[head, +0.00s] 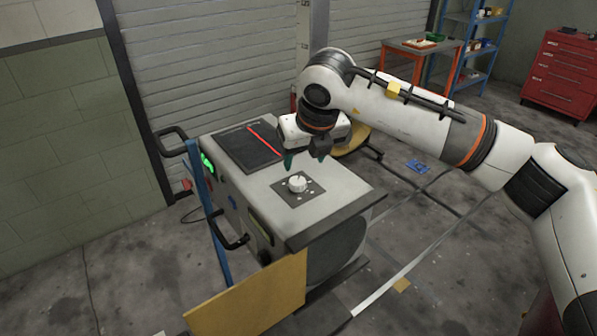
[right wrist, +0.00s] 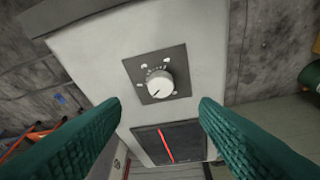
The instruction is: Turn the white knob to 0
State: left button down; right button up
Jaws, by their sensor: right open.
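The white knob (head: 297,184) sits on a dark square dial plate (head: 309,193) on top of a grey machine cabinet (head: 345,197). In the right wrist view the knob (right wrist: 159,84) shows near the middle, with white marks around it and a dark pointer line on its face. The marks are too small to read. My right gripper (head: 304,161) is open and empty, above the cabinet top and behind the knob in the head view. Its two green fingers are wide apart in the right wrist view (right wrist: 158,120), apart from the knob. My left gripper is not in view.
A black panel with a red line (head: 250,147) lies on the cabinet top behind the knob. Black handles (head: 232,241) stick out at the cabinet's left side. A yellow panel (head: 250,300) stands in front. An orange table (head: 424,48) and red drawer cabinet (head: 562,72) stand far back.

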aim_at(298, 180)
jog(key=p+x, duration=0.2)
jog(key=x, duration=0.5)
jog(key=shift+w+f+p, duration=0.15)
jog(key=shift+p, duration=0.2)
jog(key=shift+w+a+f, duration=0.15)
jog(key=shift+w+f, duration=0.05)
jog(key=shift+f, duration=0.45)
